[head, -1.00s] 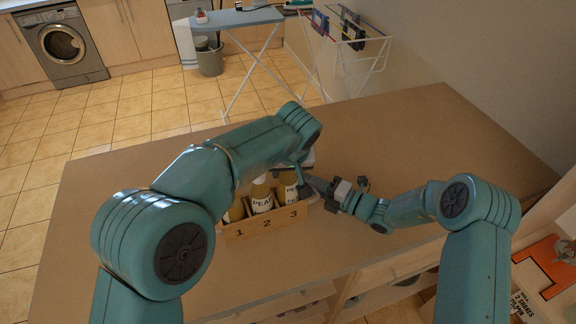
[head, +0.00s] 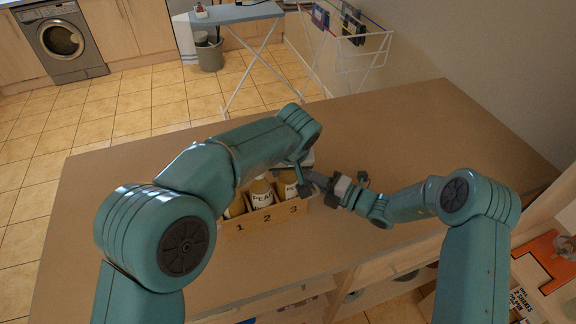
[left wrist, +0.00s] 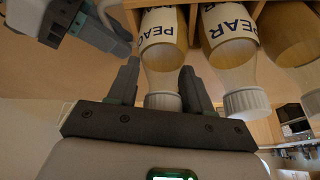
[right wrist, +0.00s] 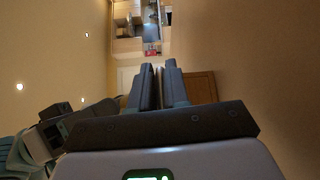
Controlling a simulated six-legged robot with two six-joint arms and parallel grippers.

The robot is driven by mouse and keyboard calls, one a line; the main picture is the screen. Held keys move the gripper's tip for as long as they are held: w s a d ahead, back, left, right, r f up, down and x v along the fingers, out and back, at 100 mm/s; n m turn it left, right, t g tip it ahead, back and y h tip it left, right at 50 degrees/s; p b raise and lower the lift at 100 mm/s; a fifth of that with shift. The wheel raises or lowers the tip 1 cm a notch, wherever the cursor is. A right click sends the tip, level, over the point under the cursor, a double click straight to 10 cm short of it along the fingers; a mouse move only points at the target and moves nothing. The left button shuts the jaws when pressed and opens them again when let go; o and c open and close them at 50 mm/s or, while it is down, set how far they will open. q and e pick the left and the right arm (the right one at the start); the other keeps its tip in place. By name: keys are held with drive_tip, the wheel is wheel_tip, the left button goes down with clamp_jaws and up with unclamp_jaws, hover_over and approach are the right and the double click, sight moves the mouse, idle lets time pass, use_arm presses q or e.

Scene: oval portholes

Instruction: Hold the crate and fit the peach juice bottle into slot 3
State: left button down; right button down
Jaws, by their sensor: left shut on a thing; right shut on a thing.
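The wooden crate (head: 268,222) stands on the table with its slots numbered 1, 2 and 3 on the front. The peach juice bottle (head: 287,187) is upright in slot 3. In the left wrist view the peach bottle (left wrist: 160,58) is upside down in the picture, its base end between wooden dividers, about level with the pear bottle (left wrist: 228,45) beside it. My left gripper (left wrist: 163,80) is shut on its neck near the white cap. My right gripper (head: 314,183) is shut on the crate's right end. In the right wrist view its fingers (right wrist: 160,70) are close together; their grip is hidden.
Other bottles stand in slot 1 (head: 236,207) and slot 2 (head: 261,195). My left arm passes over the crate and hides part of it. The brown tabletop (head: 420,130) is clear behind and to the right. A drying rack (head: 350,45) stands beyond the table.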

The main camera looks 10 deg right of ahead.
use_arm(q)
drive_tip(key=shift+c, duration=2)
unclamp_jaws()
drive_tip(key=v, duration=1.2)
drive_tip(key=shift+r, duration=0.1)
use_arm(e)
drive_tip(key=c, duration=1)
unclamp_jaws()
drive_tip(key=shift+c, duration=0.2)
